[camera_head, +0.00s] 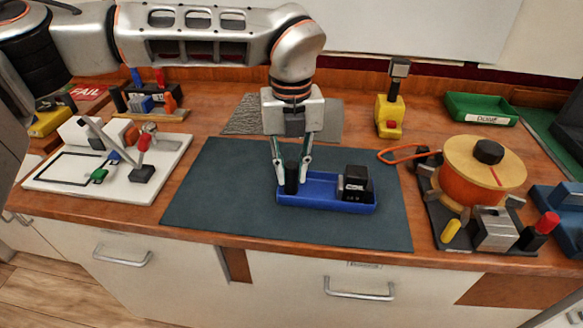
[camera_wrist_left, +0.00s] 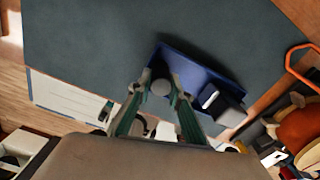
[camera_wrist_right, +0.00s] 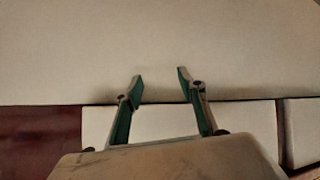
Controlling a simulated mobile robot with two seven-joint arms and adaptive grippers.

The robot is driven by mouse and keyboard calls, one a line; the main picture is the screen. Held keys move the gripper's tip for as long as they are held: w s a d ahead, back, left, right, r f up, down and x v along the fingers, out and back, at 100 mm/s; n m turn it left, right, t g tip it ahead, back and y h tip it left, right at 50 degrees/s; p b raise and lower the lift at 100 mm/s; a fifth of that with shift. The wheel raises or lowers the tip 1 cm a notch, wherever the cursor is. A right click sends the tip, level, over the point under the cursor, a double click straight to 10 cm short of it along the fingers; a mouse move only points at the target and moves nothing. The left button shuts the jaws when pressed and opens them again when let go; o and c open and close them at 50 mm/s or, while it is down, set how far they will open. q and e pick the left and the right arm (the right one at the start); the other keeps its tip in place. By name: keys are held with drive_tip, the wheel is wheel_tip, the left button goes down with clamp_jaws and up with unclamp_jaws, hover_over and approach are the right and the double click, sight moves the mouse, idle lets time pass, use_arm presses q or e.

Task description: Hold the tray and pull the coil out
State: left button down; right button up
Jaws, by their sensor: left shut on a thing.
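The blue tray (camera_head: 325,205) lies on the dark mat in the head view, and it also shows in the left wrist view (camera_wrist_left: 195,70). A dark upright post (camera_head: 291,178) stands at the tray's left end. My left gripper (camera_head: 291,168) points down and is shut on this post, one finger on each side. A black block with a pale label (camera_head: 356,182), probably the coil, sits in the tray's right end; it also shows in the left wrist view (camera_wrist_left: 222,103). My right gripper (camera_wrist_right: 158,82) is open and empty before a pale surface; the head view does not show it.
The dark mat (camera_head: 220,190) is clear left of the tray. An orange spool device (camera_head: 467,185) with an orange loop stands to the right. A white board with small levers (camera_head: 65,175) lies to the left. A yellow device (camera_head: 389,112) and a green tray (camera_head: 482,108) stand behind.

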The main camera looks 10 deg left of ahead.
drive_tip(key=shift+w+r+p, duration=0.2)
drive_tip(key=shift+r+p, duration=0.1)
drive_tip(key=shift+r, duration=0.25)
idle(1.1)
idle(0.5)
